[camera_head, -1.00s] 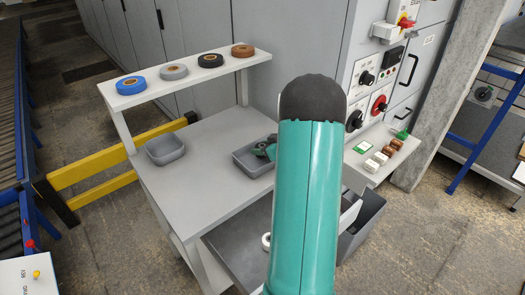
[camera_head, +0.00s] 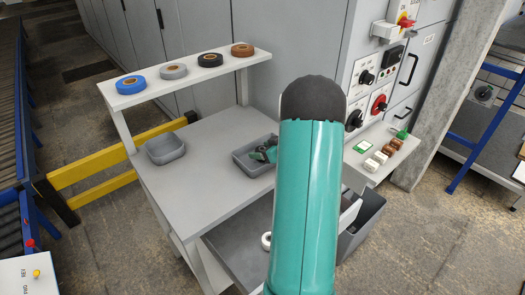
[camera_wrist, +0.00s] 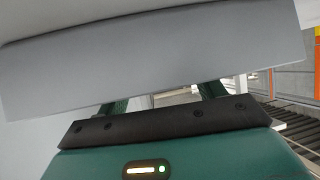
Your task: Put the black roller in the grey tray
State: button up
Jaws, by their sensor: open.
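The black roller (camera_head: 210,60), a dark ring-shaped roll, lies flat on the raised shelf between the grey and brown rolls. A grey tray (camera_head: 165,149) stands empty at the bench's left. A second grey tray (camera_head: 243,160) stands near the bench's middle, partly hidden by my arm. A small teal and dark piece shows over it; I cannot tell whether it is part of my gripper. In the wrist view my gripper (camera_wrist: 163,95) has its two fingers apart, with no object seen between them. A grey slab (camera_wrist: 150,62) hides the fingertips.
Blue (camera_head: 130,85), grey (camera_head: 173,72) and brown (camera_head: 242,50) rolls share the shelf (camera_head: 190,75). A white ring (camera_head: 266,240) lies lower down, beside my arm. A control cabinet (camera_head: 365,80) and small ledge stand at the right. The bench's front left is clear.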

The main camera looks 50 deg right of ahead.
jog(key=a+v, duration=0.1)
jog(key=v, duration=1.1)
jog(key=w+a+r+h, duration=0.3)
jog(key=w+r+h, duration=0.2)
jog(key=w+r, duration=0.45)
jog(key=s+a+r+m+g+h, duration=0.1)
jog(key=a+r+m+h, duration=0.1)
jog(key=a+r, duration=0.7)
jog(key=s+a+f+g+y, duration=0.1)
jog(key=s+a+g+y, duration=0.1)
jog(key=s+a, duration=0.4)
jog(key=s+a+f+g+y, duration=0.1)
jog(key=s+a, duration=0.5)
jog(key=a, duration=0.8)
jog(key=s+a+f+n+g+y, duration=0.1)
jog(key=s+a+g+y, duration=0.1)
jog(key=s+a, duration=0.4)
jog(key=a+y, duration=0.1)
jog(key=a, duration=0.3)
jog(key=shift+g, duration=0.3)
jog(key=shift+d+f, duration=0.1)
jog(key=shift+d, duration=0.05)
